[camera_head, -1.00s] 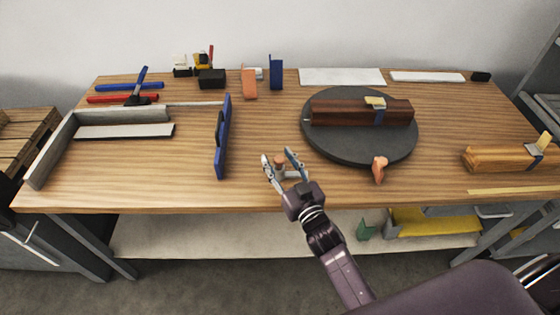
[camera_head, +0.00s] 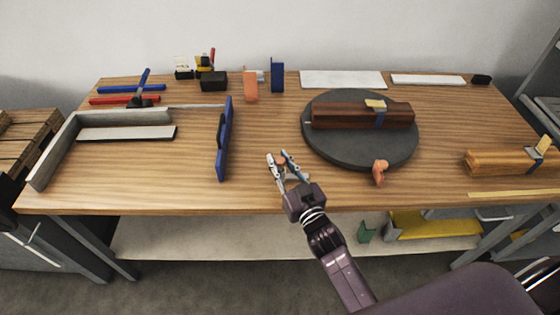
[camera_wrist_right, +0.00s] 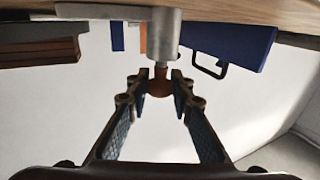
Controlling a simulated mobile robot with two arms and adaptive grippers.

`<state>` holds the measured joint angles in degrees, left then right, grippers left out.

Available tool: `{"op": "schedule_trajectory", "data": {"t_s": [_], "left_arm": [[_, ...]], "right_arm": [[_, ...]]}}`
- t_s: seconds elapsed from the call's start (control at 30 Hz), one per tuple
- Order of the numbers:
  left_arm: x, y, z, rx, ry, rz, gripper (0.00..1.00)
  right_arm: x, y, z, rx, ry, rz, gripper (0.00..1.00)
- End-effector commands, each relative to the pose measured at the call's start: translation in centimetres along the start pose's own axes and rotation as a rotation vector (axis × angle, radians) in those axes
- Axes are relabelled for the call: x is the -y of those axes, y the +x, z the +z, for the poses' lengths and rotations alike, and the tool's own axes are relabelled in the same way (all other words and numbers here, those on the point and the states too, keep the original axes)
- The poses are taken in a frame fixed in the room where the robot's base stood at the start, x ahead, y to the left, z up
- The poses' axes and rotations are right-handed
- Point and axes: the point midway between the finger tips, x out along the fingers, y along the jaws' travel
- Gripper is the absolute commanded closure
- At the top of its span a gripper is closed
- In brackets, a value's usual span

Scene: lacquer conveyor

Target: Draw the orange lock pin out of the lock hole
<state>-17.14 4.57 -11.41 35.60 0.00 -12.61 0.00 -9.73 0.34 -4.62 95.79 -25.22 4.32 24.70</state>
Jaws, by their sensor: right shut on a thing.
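The orange lock pin's knob (camera_wrist_right: 158,84) shows in the right wrist view, between the fingertips of my right gripper (camera_wrist_right: 158,90). A short metal shaft (camera_wrist_right: 161,69) runs from the knob to a grey cylinder (camera_wrist_right: 163,35), which appears to hold the lock hole; the hole itself is hidden. In the head view my right gripper (camera_head: 279,157) is shut on the knob near the table's front edge, and the fingers partly hide the pin. My left gripper is not in view.
A blue upright plate (camera_head: 224,140) stands to the left. A dark round turntable (camera_head: 345,152) bearing a brown block (camera_head: 335,112) is to the right, with an orange handle (camera_head: 380,172) at its front. Bare wooden tabletop (camera_head: 265,125) lies behind the gripper.

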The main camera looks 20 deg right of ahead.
Motion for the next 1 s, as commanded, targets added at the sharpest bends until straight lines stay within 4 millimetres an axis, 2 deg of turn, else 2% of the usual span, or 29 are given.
{"op": "schedule_trajectory", "data": {"t_s": [1.0], "left_arm": [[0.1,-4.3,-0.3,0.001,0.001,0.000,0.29]], "right_arm": [[0.0,0.0,-4.4,-0.001,-0.001,0.000,1.00]]}}
